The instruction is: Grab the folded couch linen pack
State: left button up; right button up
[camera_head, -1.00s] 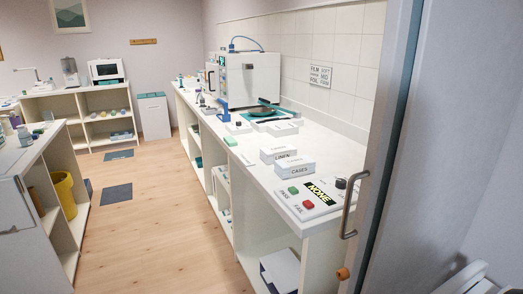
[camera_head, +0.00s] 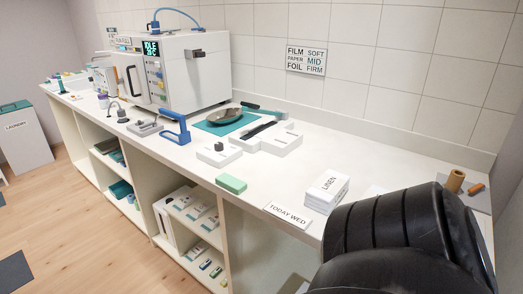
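The linen pack (camera_head: 327,192) is a white block with the word LINEN on its upper face. It lies on the white counter (camera_head: 190,163) near the front edge, right of centre in the head view. My black arm comes in at the lower right, just right of the pack, and hides the counter there. Neither gripper's fingers show, so no gripper is seen touching the pack.
A TODAY WED card (camera_head: 287,214) lies in front of the pack, and a green block (camera_head: 231,184) is to its left. White trays (camera_head: 268,139), a blue stand (camera_head: 176,129) and a boxy white machine (camera_head: 180,70) stand further back. Open shelves are below.

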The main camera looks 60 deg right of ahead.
aim_at(325, 194)
jog(key=i, duration=1.35)
jog(key=z, duration=2.6)
